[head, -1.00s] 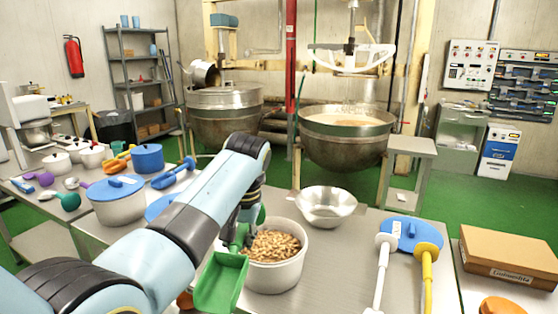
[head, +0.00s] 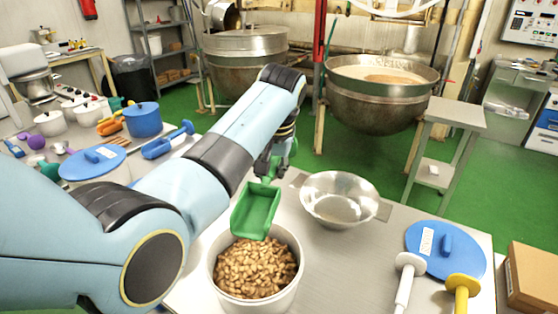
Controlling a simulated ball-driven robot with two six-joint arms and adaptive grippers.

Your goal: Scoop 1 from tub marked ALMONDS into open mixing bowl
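My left gripper (head: 272,168) is shut on the handle of a green scoop (head: 256,211). The scoop's tray tilts down toward the camera over the back rim of a white tub (head: 217,286) full of almonds (head: 256,268). The tray looks empty; whether it touches the rim I cannot tell. No marking shows on the tub's visible side. The open metal mixing bowl (head: 340,199) stands on the table right of the scoop, and its inside looks empty. My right gripper is not in view.
A blue lid (head: 446,250) with a white label lies at the right, beside white-handled (head: 408,278) and yellow-handled (head: 462,290) tools. A cardboard box (head: 533,275) stands far right. Lidded tubs (head: 92,168) stand left, partly behind my arm. Large kettles (head: 380,92) stand behind the table.

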